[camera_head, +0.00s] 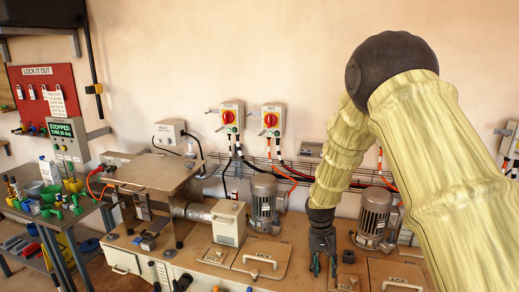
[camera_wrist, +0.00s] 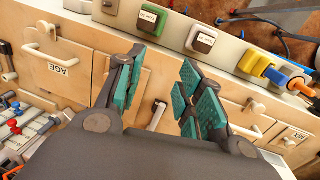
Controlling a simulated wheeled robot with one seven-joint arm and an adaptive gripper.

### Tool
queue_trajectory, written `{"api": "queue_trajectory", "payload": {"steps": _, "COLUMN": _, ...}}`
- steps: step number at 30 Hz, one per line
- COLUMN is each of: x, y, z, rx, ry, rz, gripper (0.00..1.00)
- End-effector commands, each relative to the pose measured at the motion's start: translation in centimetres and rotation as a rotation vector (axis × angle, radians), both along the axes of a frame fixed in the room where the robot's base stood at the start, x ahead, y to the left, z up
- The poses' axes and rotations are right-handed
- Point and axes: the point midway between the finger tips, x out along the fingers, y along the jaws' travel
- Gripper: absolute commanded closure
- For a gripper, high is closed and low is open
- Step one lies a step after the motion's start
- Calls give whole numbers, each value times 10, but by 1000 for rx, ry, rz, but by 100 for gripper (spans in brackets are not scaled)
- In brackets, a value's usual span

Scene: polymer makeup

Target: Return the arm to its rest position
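My arm, in a pale yellow sleeve, reaches in from the right in the head view and bends down to the bench. My gripper (camera_head: 324,264) hangs at its end, pointing down over the front part of the bench (camera_head: 297,236). In the wrist view my gripper (camera_wrist: 163,88) has its two teal-padded fingers spread apart, with nothing held between them. A small pale handle (camera_wrist: 157,113) on the cabinet front shows in the gap, beyond the fingers. The fingers' clearance from the bench cannot be told.
Grey motors (camera_head: 264,200) (camera_head: 373,216) stand on either side of my gripper. A steel machine (camera_head: 154,173) and a beige box (camera_head: 228,222) stand to the left. Handled lids (camera_head: 262,261) lie nearby. Small colored items crowd a side cart (camera_head: 84,219).

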Motion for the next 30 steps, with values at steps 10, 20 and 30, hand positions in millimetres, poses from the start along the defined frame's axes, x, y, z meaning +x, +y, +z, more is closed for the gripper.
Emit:
{"api": "queue_trajectory", "payload": {"steps": 10, "x": -64, "y": -1, "z": -116, "rx": 64, "ry": 11, "rz": 53, "gripper": 63}}
{"api": "queue_trajectory", "payload": {"steps": 20, "x": -193, "y": -5, "z": -257, "rx": 143, "ry": 3, "rz": 115, "gripper": 63}}
{"api": "queue_trajectory", "payload": {"steps": 30, "x": -361, "y": -13, "z": -346, "rx": 176, "ry": -17, "rz": 170, "gripper": 63}}
